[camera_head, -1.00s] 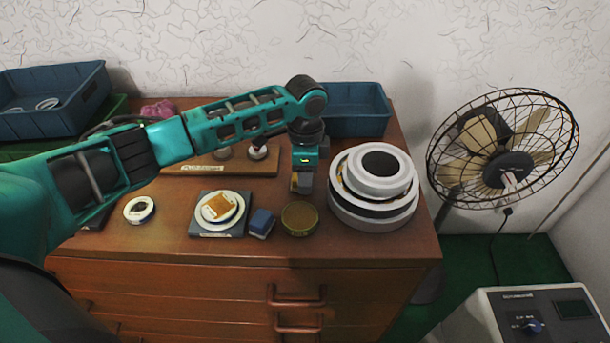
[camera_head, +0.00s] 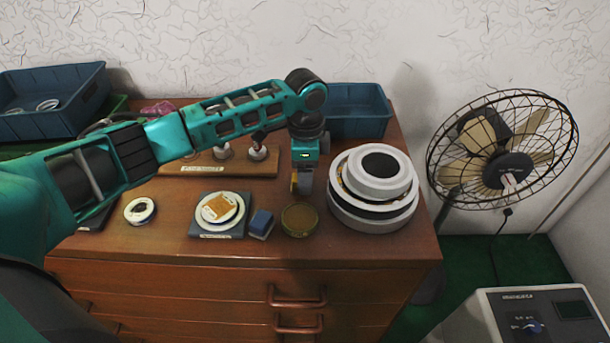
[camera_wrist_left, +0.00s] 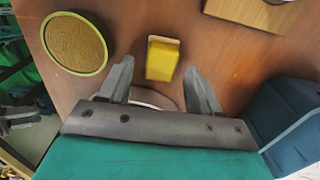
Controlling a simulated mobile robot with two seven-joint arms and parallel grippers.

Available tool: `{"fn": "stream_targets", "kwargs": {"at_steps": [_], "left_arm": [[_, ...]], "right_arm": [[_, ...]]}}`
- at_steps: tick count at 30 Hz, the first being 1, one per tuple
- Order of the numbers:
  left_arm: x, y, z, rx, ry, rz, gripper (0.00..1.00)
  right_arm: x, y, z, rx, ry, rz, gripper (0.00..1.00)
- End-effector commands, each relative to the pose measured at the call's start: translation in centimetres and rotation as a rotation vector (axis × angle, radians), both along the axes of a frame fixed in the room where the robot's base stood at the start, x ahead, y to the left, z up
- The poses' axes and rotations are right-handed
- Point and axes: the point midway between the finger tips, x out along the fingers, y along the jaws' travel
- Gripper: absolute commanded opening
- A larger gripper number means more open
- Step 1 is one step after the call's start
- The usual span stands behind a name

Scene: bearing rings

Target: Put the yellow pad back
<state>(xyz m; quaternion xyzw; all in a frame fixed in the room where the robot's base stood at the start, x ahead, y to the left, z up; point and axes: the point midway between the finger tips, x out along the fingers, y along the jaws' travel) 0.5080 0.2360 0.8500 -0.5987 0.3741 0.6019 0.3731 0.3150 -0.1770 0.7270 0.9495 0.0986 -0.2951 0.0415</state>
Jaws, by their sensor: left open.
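The yellow pad (camera_wrist_left: 162,58) is a small yellow block in the left wrist view, just beyond and between the fingertips. In the head view only a sliver of yellow (camera_head: 294,184) shows beside the fingers; the rest is hidden. My left gripper (camera_head: 303,188) points down over the dresser top, between the round tin and the stacked white rings. Its two fingers (camera_wrist_left: 160,78) are apart in the left wrist view, and I cannot tell whether either touches the pad. My right gripper is not in view.
A round tin (camera_head: 300,219) with a coarse brownish-yellow inside, a blue block (camera_head: 261,223) and a scale (camera_head: 206,231) stand in front. Large white rings (camera_head: 372,214) stack at right. A wooden board (camera_head: 222,171) with knobs and a blue bin (camera_head: 358,112) are behind.

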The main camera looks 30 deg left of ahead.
Motion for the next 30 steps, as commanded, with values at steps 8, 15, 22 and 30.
{"fn": "stream_targets", "kwargs": {"at_steps": [8, 15, 22, 30], "left_arm": [[0.1, 0.0, 6.3, -0.001, -0.004, 0.0, 0.63], [0.1, 0.0, 9.9, 0.0, -0.001, 0.0, 0.63], [0.0, 0.0, 10.7, -0.001, 0.0, 0.001, 0.63], [0.1, 0.0, 10.6, 0.0, 0.001, 0.001, 0.63]], "right_arm": [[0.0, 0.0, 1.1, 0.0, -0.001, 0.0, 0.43], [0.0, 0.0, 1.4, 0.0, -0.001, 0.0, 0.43], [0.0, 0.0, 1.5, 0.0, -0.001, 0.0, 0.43], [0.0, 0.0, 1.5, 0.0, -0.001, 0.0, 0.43]]}}
